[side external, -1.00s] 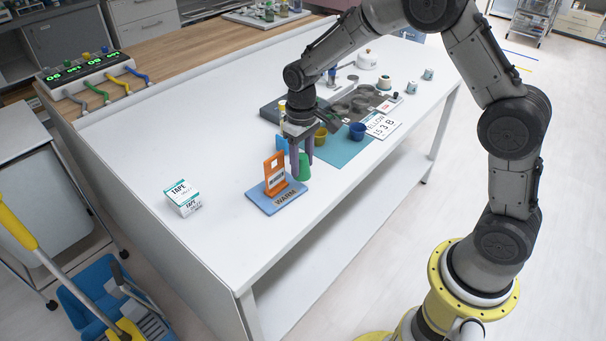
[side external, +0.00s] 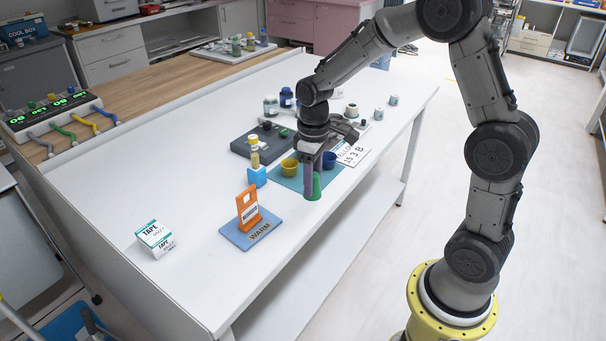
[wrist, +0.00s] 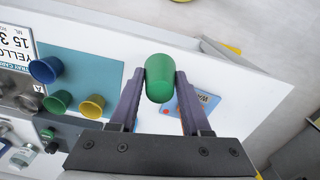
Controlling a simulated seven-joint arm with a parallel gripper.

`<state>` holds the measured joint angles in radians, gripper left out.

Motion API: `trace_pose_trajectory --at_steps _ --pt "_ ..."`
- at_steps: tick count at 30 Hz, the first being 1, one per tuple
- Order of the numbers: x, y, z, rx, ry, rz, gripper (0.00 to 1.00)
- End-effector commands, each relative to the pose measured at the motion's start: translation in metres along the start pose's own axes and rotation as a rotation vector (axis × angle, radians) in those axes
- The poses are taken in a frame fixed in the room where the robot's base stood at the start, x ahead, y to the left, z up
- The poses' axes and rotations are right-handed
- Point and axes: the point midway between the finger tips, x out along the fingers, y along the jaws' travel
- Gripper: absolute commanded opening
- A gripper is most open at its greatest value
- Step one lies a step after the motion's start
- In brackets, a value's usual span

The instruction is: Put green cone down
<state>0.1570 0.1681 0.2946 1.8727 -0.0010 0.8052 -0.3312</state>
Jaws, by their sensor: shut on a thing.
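My gripper (side external: 309,187) is shut on the green cone (side external: 316,187), near the front edge of the white table. In the wrist view, the cone (wrist: 159,78) sits between both fingertips (wrist: 160,82). In the side view it appears at the front corner of the teal mat (side external: 288,183); I cannot tell whether it touches anything below. In the wrist view the teal mat (wrist: 104,72) lies left of the cone, and the blue WARM mat (wrist: 206,103) lies to the right, partly behind a finger. In the side view an orange stand (side external: 248,208) is on the WARM mat (side external: 232,235).
A yellow cup (side external: 289,167) and a blue cup (side external: 328,160) are on the teal mat. The wrist view also shows a green cup (wrist: 57,101) there. A tape box (side external: 155,238) is farther left. White table is clear around it.

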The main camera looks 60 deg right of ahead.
Motion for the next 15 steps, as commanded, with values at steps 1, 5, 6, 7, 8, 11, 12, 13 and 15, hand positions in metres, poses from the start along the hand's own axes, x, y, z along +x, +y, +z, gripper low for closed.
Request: trace_pose_trajectory --at_steps 1,5,6,7,8,11,12,13,15 --pt "-0.011 0.013 0.015 0.018 0.005 0.002 0.0" --pt "-0.031 0.038 0.048 0.078 0.004 0.002 0.0" --pt "-0.035 0.044 0.055 0.098 0.003 0.002 0.0" --pt "-0.038 0.048 0.059 0.115 0.002 0.001 0.0" --pt "-0.041 0.051 0.062 0.13 0.001 0.001 0.0" --pt "-0.047 0.06 0.068 0.162 0.0 0.001 0.0" --pt "-0.047 0.063 0.068 0.169 -0.001 0.0 0.0" --pt "-0.047 0.065 0.067 0.173 -0.001 0.0 0.0" --pt "-0.043 0.07 0.06 0.177 -0.003 -0.001 0.0"
